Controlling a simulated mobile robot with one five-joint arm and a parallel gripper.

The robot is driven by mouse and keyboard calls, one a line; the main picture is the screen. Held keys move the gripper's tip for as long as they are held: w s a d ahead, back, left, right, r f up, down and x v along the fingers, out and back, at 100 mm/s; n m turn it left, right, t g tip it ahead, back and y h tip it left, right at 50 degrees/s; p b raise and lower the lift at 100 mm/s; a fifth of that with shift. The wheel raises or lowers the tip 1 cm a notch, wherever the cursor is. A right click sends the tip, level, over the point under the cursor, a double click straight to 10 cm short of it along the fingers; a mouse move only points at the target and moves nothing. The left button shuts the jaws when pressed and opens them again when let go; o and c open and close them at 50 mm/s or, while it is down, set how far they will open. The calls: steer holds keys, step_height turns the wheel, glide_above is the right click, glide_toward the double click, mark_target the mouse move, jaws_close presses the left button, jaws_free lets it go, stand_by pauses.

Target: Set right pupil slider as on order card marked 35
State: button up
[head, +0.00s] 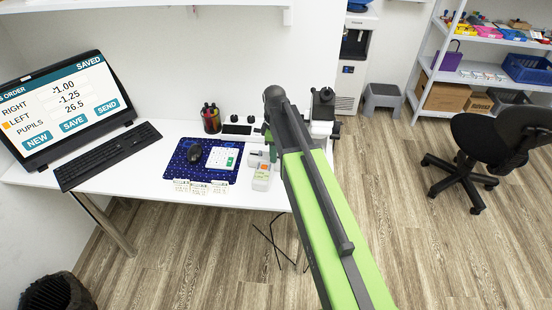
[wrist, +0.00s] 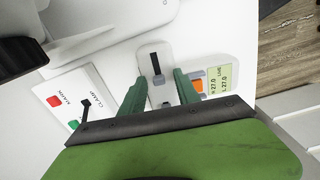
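In the wrist view, a dark slider knob (wrist: 157,78) stands on a white device (wrist: 153,50); which pupil it belongs to I cannot tell. My gripper (wrist: 160,77) is open, its two green fingers on either side of the knob, with gaps visible. A small display (wrist: 223,86) right of the fingers seems to read 27.0 on two lines. In the head view, several order cards (head: 202,187) lie at the table's front edge, their marks too small to read.
An orange button (wrist: 198,84) sits beside the right finger. The monitor (head: 62,104) shows PUPILS 26.5 and SAVED. A keyboard (head: 108,155) and blue mat (head: 183,175) occupy the table.

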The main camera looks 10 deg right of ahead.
steer(key=shift+r, duration=0.1)
jaws_close()
steer(key=shift+s, duration=0.1)
stand_by(1.2)
